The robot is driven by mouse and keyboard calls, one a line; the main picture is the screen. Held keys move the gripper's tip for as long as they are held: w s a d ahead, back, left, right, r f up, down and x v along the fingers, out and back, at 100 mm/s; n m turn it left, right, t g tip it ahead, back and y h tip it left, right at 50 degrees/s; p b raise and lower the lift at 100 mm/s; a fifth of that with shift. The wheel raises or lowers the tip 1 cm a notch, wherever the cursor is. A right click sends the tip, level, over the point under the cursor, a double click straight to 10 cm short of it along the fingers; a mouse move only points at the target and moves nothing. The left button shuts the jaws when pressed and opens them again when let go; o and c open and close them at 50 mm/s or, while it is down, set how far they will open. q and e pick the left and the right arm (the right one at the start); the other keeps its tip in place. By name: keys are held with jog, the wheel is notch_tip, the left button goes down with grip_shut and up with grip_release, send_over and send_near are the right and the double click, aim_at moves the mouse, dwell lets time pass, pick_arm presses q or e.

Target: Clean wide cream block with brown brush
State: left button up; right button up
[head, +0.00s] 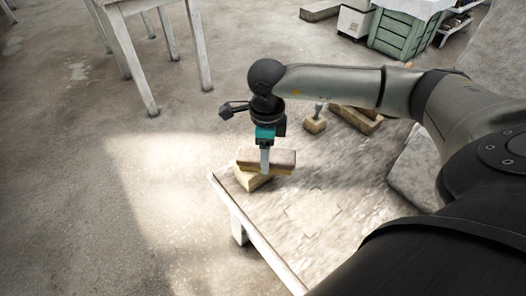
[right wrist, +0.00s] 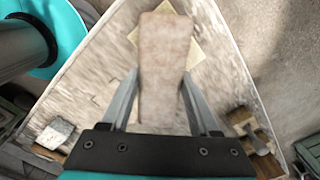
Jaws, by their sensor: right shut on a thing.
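My right gripper (head: 265,168) is shut on the brown brush (head: 280,156), a flat block with a brown top and a yellowish underside. The wide cream block (head: 252,183) lies on the table near its far left corner, directly below the brush and partly hidden by it. The brush is at or just above the block's top; I cannot tell whether they touch. In the right wrist view the brush (right wrist: 165,65) sits between the two fingers (right wrist: 160,90), and corners of the cream block (right wrist: 200,48) show on both sides. My left gripper is not in view.
The worn table (head: 320,215) has bare room in front of the block. A small pale block with an upright handle (head: 316,122) and a wooden tray-like piece (head: 355,120) are at the back. A white-legged table (head: 140,60) and a green crate (head: 402,35) stand beyond.

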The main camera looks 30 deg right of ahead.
aim_at(248, 152)
jog(key=shift+w+a+r+b, duration=0.1)
jog(key=shift+w+a+b, duration=0.25)
jog(key=shift+w+a, duration=1.3)
jog(key=shift+s, duration=0.15)
jog(key=shift+s+d+r+p, duration=0.75)
jog(key=shift+d+p, duration=0.05)
jog(key=shift+p, duration=0.1)
jog(key=shift+f, duration=0.25)
jog(key=shift+f+b, duration=0.6)
jog(key=shift+b, duration=0.05)
